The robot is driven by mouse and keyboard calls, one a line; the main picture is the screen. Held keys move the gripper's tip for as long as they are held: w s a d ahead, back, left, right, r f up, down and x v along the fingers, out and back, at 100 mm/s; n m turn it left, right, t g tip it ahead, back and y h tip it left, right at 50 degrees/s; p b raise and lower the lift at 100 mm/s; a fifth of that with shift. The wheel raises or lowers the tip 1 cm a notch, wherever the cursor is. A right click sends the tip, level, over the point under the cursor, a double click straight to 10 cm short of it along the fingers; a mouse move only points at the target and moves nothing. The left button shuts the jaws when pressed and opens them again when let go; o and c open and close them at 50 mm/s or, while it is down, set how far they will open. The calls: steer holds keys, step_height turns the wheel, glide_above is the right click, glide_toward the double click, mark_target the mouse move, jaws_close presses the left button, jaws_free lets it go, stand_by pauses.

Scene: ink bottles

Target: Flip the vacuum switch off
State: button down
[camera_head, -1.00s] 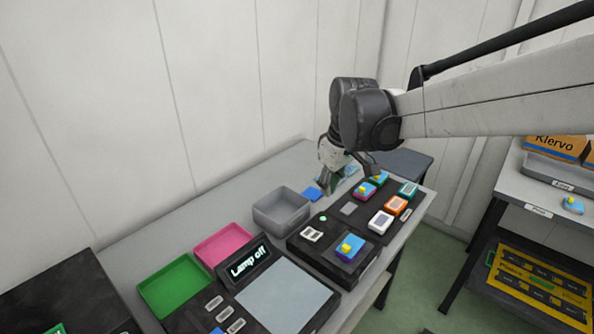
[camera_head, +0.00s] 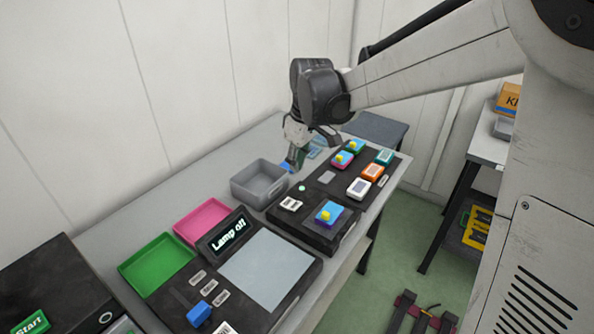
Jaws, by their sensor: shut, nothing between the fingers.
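No vacuum label is legible, so I cannot tell which control is the vacuum switch. In the head view, my gripper (camera_head: 296,162) is shut and empty, low over the far part of the bench. Its fingertips are beside a small blue piece (camera_head: 286,167); I cannot tell whether they touch. A black panel (camera_head: 318,233) with coloured blocks stands just right of my gripper. It has a small green light (camera_head: 302,188) and a white label (camera_head: 291,203). Nearer, a black console (camera_head: 240,312) shows "Lamp off" on a display (camera_head: 228,235) and carries a blue piece (camera_head: 199,315).
A grey bin (camera_head: 262,181) stands left of my gripper. A pink tray (camera_head: 203,218) and a green tray (camera_head: 156,264) line the bench's back. A black box with a green "Start" button (camera_head: 30,325) is at the lower left. A shelf stands at the right.

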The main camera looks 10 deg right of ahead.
steer(key=b, duration=0.1)
glide_toward(296, 204)
steer(key=f, duration=0.3)
steer(key=w+a+f, duration=0.1)
steer(key=f, duration=0.1)
steer(key=shift+w+a+f, duration=0.1)
steer(key=shift+f, duration=0.75)
steer(key=shift+s+d+f+t+b, duration=0.35)
steer(key=shift+f+b, duration=0.1)
steer(key=shift+b, duration=0.15)
steer(key=shift+s+f+t+y+b, duration=0.25)
steer(key=shift+y+b, duration=0.15)
steer(key=shift+y, duration=0.1)
steer(key=shift+w+d+r, duration=0.1)
steer(key=shift+r, duration=0.15)
steer(key=shift+w, duration=0.1)
